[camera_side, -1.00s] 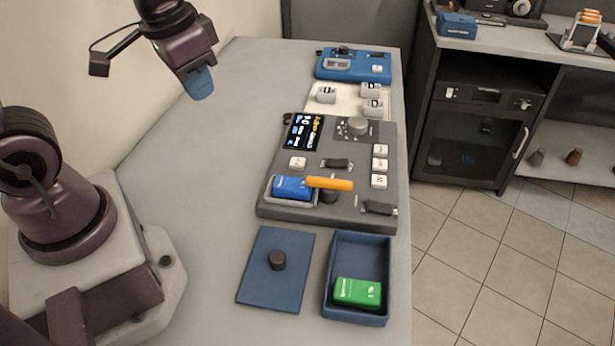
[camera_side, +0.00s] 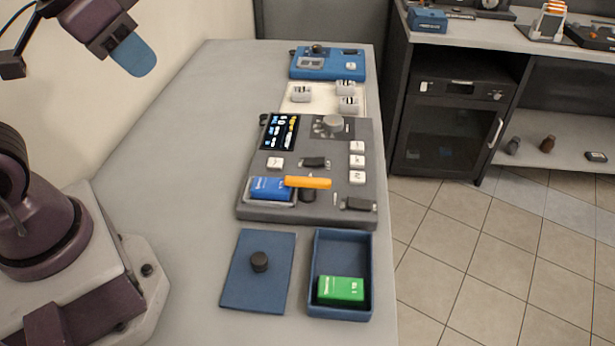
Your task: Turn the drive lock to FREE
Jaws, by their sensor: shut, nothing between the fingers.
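A grey control panel (camera_side: 262,212) lies on the table. An orange lever (camera_side: 307,182) lies crosswise, pointing left-right in the picture, over a dark round hub (camera_side: 308,195) near the panel's front. A grey round knob (camera_side: 333,123) sits at the panel's back right. The labels are too small to read, so I cannot tell for sure which one is the drive lock or where FREE is marked. My gripper (camera_side: 133,58), with a blue tip, is shut and empty. It is up at the upper left, well apart from the panel.
A blue block (camera_side: 270,188) sits in the panel's left recess, beside the orange lever. In front are a blue lid (camera_side: 240,280) with a dark knob and a blue tray (camera_side: 319,245) holding a green box (camera_side: 341,290). A blue device (camera_side: 303,75) stands behind. The table's left side is clear.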

